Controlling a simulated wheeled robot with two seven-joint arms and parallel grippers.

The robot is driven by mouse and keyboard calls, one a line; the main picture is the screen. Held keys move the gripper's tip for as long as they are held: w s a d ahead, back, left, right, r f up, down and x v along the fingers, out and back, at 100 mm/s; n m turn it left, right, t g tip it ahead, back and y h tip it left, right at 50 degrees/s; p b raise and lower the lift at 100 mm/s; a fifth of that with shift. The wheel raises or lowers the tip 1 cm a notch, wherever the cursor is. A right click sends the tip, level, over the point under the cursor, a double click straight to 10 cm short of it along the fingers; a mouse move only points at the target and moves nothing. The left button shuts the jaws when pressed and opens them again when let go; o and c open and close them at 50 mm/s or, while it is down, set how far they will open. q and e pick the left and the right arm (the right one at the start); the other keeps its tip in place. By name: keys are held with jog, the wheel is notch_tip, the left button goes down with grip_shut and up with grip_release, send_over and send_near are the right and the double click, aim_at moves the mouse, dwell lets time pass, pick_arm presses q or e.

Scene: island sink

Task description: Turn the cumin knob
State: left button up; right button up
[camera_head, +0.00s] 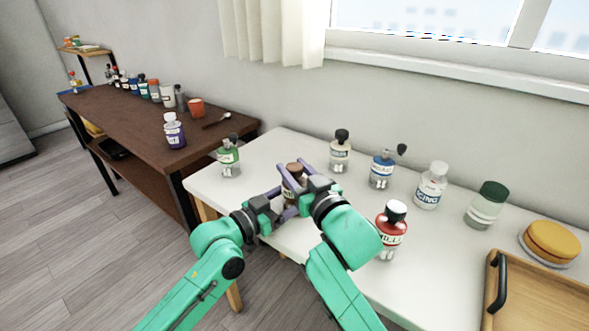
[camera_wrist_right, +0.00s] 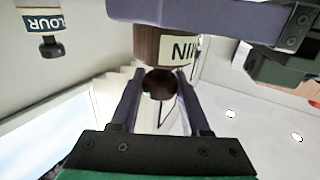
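The cumin jar (camera_head: 292,186) has a brown top and stands on the white counter (camera_head: 262,150), mostly hidden behind my grippers. In the right wrist view the jar (camera_wrist_right: 150,45) appears upside down, with part of its label readable and a round dark brown knob (camera_wrist_right: 160,84). My right gripper (camera_wrist_right: 160,88) has a finger on each side of the knob, with thin gaps showing. My left gripper (camera_head: 280,203) is at the jar's lower body from the left. One purple finger of it crosses in front of the jar in the wrist view; its grip is hidden.
A green-labelled jar (camera_head: 229,160) stands left of the grippers. A red-labelled jar (camera_head: 392,232) stands close to my right arm. Several other jars line the back, including a blue-labelled one (camera_head: 382,170). A wooden tray (camera_head: 490,280) lies at the right.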

grip_shut()
jog(key=shift+m+t+h, duration=0.4)
jog(key=shift+m+h, duration=0.3)
jog(key=shift+h, duration=0.3)
jog(key=o, duration=1.1)
grip_release()
jog(key=v, duration=1.2)
